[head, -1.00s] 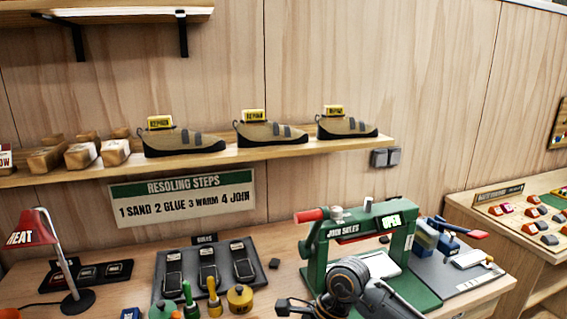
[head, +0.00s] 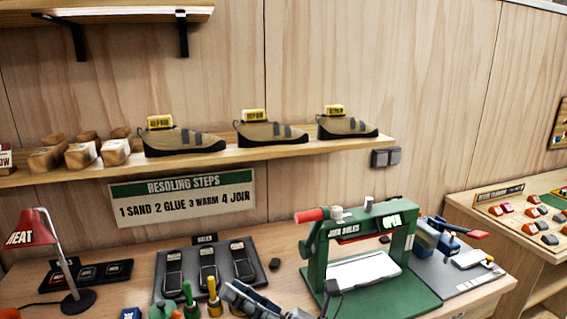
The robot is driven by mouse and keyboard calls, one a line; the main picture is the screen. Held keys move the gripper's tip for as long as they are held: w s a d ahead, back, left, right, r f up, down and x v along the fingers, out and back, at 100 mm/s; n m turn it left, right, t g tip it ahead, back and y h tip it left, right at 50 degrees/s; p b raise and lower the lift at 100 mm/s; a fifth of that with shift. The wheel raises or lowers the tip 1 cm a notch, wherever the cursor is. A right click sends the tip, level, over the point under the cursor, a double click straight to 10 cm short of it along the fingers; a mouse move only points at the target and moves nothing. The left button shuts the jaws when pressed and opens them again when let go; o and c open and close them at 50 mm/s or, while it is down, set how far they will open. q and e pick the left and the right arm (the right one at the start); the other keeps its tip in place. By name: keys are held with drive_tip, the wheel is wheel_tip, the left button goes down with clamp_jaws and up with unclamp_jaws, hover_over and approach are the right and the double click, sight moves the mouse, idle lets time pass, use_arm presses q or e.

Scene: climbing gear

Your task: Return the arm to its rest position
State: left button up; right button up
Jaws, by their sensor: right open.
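My right gripper (head: 280,300) shows only in part at the bottom edge of the head view. It is open, with nothing seen between its fingers. It is in front of the bench, between the soles tray (head: 205,268) and the green join-soles press (head: 365,245). The rest of my right arm is below the picture. The press has a red handle, a lit OPEN sign and a pale plate in its frame. My left gripper is not in view.
A red heat lamp (head: 38,228) stands at the left of the bench. Green and yellow tools (head: 190,297) stand close left of the gripper. Three tan shoes with yellow tags, including the middle one (head: 270,132), sit on the shelf (head: 290,152). A side table (head: 478,205) is at right.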

drive_tip(key=w+d+f+m+t+h, duration=0.1)
drive_tip(key=w+d+m+t+h, duration=0.2)
drive_tip(key=d+m+t+h, duration=0.55)
drive_tip(key=w+d+f+m+t+h, duration=0.15)
drive_tip(key=d+m+t+h, duration=0.3)
drive_tip(key=m, duration=0.75)
drive_tip(key=s+d+f+m+g+h, duration=0.2)
drive_tip(key=d+f+m+g+h, duration=0.3)
drive_tip(key=d+f+m+h, duration=0.5)
drive_tip(key=s+d+f+m+g+y, duration=0.15)
drive_tip(key=s+f+m+g, duration=0.35)
drive_tip(key=s+f, duration=0.5)
drive_tip(key=s+d+f+m+g+y, duration=0.1)
drive_tip(key=s+d+f+m+g, duration=0.25)
drive_tip(key=s+f+g, duration=0.7)
drive_tip(key=s+f+t, duration=0.1)
drive_tip(key=s+f, duration=0.1)
drive_tip(key=f, duration=1)
drive_tip(key=s+f+t, duration=0.1)
drive_tip(key=s+f, duration=0.1)
drive_tip(key=f, duration=1.1)
drive_tip(key=s+d+f+g, duration=0.1)
drive_tip(key=s+d+f, duration=0.1)
drive_tip(key=s+f, duration=1.4)
drive_tip(key=shift+b, duration=0.4)
drive_tip(key=shift+s+g, duration=0.1)
drive_tip(key=shift+g, duration=0.15)
